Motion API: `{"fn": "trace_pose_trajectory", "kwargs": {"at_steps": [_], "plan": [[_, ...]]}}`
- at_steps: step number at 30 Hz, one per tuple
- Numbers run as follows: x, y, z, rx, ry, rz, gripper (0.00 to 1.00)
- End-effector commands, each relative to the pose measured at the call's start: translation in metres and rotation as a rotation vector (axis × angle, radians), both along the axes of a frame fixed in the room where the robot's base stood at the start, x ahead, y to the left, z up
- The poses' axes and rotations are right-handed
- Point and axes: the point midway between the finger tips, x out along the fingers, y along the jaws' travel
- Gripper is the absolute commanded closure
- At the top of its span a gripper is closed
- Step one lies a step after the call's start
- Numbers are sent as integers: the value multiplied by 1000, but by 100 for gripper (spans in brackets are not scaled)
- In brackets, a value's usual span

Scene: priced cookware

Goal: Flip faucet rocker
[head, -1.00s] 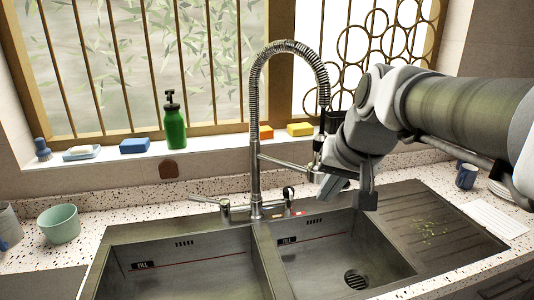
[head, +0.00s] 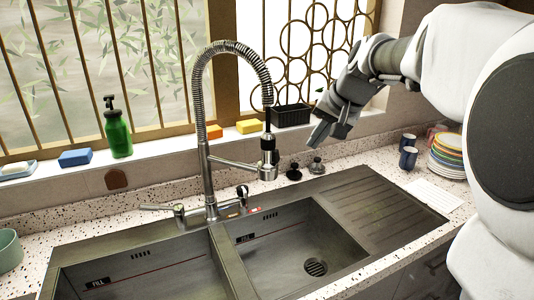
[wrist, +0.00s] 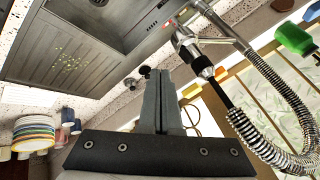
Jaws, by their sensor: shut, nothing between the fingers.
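The metal faucet (head: 207,165) with a tall spring-coil neck stands behind the double sink. A small dark rocker with a red mark (head: 230,212) sits on the deck right of its base. A short black-tipped lever (head: 242,191) stands beside it. The red mark also shows in the wrist view (wrist: 168,22), but the rocker's tilt is too small to tell. My gripper (head: 320,132) is shut and empty, in the air right of the spray head (head: 268,150), apart from the faucet. In the wrist view, my closed fingers (wrist: 160,82) lie beside the hose.
Two dark stoppers (head: 294,172) stand on the speckled counter behind the drainboard (head: 365,205). Cups (head: 408,158) and stacked plates (head: 446,157) are at the right. Sponges, a green bottle (head: 117,133) and a black planter (head: 291,115) line the sill.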

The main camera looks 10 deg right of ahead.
Motion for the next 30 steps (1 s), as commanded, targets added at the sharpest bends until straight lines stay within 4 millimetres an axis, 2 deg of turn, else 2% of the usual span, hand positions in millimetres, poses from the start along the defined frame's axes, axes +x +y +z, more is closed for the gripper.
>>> {"fn": "trace_pose_trajectory", "kwargs": {"at_steps": [5,8,20,24,30], "plan": [[3,1,-6,0,3,1,100],[10,4,-17,1,5,2,100],[54,20,-85,0,5,2,100],[65,39,-86,0,2,4,100],[73,51,-88,-1,0,2,100]]}}
